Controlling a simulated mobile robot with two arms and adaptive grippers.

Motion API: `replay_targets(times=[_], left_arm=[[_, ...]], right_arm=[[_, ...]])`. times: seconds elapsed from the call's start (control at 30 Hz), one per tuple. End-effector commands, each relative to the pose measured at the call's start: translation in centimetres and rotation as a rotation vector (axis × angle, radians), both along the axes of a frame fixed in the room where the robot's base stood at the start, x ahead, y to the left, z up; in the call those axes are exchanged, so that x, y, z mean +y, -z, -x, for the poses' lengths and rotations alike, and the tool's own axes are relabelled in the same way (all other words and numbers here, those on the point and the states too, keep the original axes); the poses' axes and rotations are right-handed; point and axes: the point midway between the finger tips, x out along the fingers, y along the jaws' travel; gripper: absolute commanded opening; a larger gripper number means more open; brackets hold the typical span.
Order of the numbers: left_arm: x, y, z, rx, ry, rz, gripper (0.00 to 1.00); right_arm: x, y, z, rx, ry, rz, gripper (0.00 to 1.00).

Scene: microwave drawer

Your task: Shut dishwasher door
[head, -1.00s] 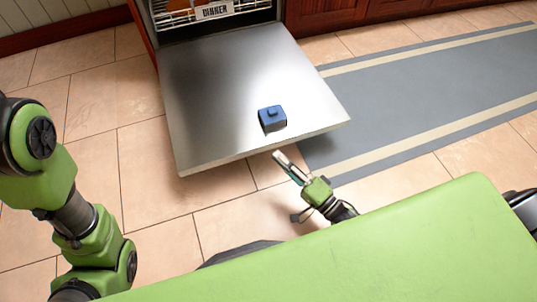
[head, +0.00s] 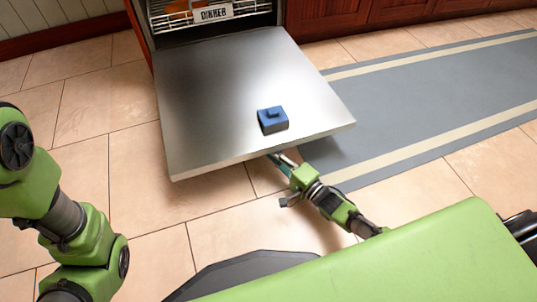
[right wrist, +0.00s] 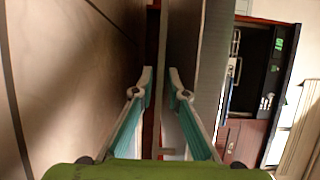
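The dishwasher door (head: 220,95) is folded down flat in front of the dishwasher in the head view. A small blue block-like piece (head: 272,120) sits on its inner face near the front edge. My right gripper (head: 278,157) is at the door's front edge, its fingertips partly hidden beneath it. Contact cannot be told. My left arm shows at the left of the head view, but its gripper is out of frame.
A rack (head: 170,18) with a "DINNER" sign (head: 213,13) is inside the dishwasher. Dark red cabinets (head: 400,10) stand to its right. A grey striped mat (head: 420,105) lies right of the door. Tiled floor (head: 100,100) is clear at left.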

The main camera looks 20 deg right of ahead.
Motion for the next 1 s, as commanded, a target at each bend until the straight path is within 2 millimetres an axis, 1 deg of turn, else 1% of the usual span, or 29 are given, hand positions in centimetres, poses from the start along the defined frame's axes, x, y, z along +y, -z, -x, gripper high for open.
replay_targets(times=[0.03, 0.13, 0.47, 0.53, 0.83, 1.0], left_arm=[[0.0, 0.6, 0.0, 0.0, 0.0, 0.0, 0.0], [0.0, 0.9, 0.0, -0.001, 0.0, 0.0, 0.0], [0.0, 0.9, 0.0, -0.001, 0.0, -0.001, 0.0], [0.0, 0.9, 0.0, -0.001, 0.0, -0.001, 0.0], [0.0, 0.6, 0.0, 0.0, 0.0, -0.001, 0.0], [0.0, -0.5, 0.0, 0.0, 0.0, 0.0, 0.0]], right_arm=[[0.3, 0.2, -0.6, -0.002, -0.001, -0.001, 0.14], [0.6, 0.1, -1.2, -0.001, -0.001, 0.0, 0.14], [0.7, -0.1, -1.5, 0.0, -0.001, 0.0, 0.14], [0.7, 0.0, -1.4, 0.0, -0.001, 0.0, 0.0], [0.7, -0.2, -1.4, 0.002, -0.001, 0.001, 0.0], [0.7, -1.2, -1.3, 0.013, -0.001, 0.0, 0.0]])
